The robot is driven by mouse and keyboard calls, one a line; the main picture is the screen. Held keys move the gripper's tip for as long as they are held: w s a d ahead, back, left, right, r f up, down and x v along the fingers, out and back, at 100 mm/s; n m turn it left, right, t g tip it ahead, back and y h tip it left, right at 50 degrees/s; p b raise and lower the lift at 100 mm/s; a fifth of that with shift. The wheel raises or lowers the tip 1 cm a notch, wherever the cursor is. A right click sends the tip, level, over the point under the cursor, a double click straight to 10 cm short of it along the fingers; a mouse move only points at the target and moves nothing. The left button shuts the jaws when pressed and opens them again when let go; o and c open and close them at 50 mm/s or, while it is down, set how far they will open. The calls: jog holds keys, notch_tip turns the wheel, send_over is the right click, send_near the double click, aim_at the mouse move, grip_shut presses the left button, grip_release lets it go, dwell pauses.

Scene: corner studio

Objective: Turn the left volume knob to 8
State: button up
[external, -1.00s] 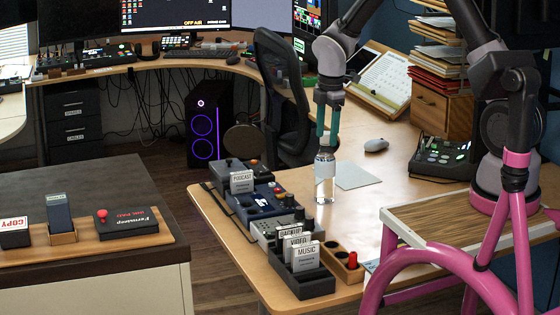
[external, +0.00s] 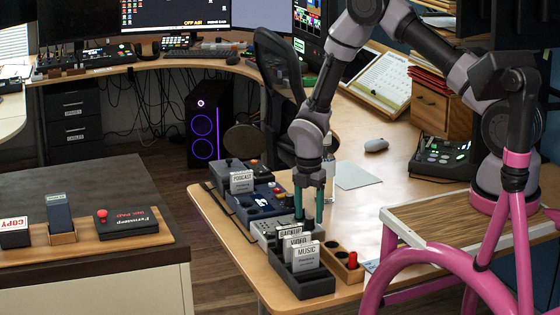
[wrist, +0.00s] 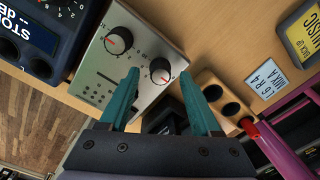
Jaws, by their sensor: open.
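A pale grey panel (wrist: 128,62) with two dark round knobs shows in the wrist view. One knob (wrist: 118,40) is at its upper left and the other knob (wrist: 160,70) is lower right; each has a red pointer mark and a printed scale too small to read. My gripper (wrist: 159,77) is open, its teal fingers pointing at the panel, with the lower-right knob between the fingertips in the picture. I cannot tell whether they touch it.
A clear bottle (external: 329,182) stands just behind my gripper. A dark card box (external: 302,287) is in front, with a wooden holder (external: 341,264) and its red piece to the right. A blue device (external: 262,203) lies behind left.

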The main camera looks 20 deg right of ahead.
jog(key=shift+f, duration=0.8)
grip_shut()
